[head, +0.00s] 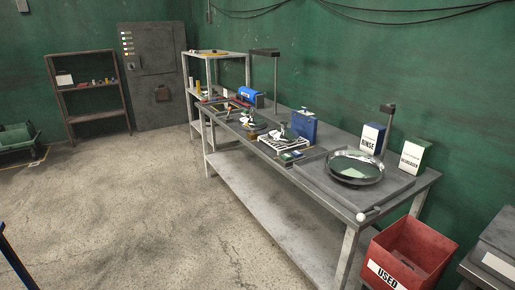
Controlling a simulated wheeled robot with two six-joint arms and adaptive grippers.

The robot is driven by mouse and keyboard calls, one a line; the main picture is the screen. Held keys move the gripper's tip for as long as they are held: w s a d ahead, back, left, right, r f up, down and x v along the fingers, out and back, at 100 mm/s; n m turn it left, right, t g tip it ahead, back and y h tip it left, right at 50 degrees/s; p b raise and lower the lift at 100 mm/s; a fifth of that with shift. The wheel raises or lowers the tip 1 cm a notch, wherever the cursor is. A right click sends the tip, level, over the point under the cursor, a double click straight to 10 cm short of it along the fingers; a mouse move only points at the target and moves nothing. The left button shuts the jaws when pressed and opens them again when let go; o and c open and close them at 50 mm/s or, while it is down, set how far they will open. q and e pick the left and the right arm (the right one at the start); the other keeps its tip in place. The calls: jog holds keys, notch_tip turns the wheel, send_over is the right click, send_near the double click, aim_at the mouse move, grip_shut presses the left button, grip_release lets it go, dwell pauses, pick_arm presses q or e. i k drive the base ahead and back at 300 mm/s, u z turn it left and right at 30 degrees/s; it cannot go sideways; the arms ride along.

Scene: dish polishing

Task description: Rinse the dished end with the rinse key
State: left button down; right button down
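The dished end (356,168) is a shiny, shallow round metal dish. It rests on a grey pad (322,181) at the near right end of the long workbench. Behind it stands a white block with a blue top and a label reading RINSE (370,140). Whether a separate key is on it is too small to tell. A similar block (413,156) to its right has a green top and a label that seems to read DEGREASER. A dark post (387,124) rises between the two blocks. Neither of my grippers is in view.
A white ball (361,217) sits at the bench's near corner. A red bin marked USED (408,254) stands at the right. The concrete floor (150,210) left of the bench is clear.

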aim_at(297, 153)
jog(key=u, duration=0.3)
jog(key=i, duration=0.95)
jog(key=z, duration=0.75)
jog(key=i, duration=0.8)
jog(key=z, duration=0.8)
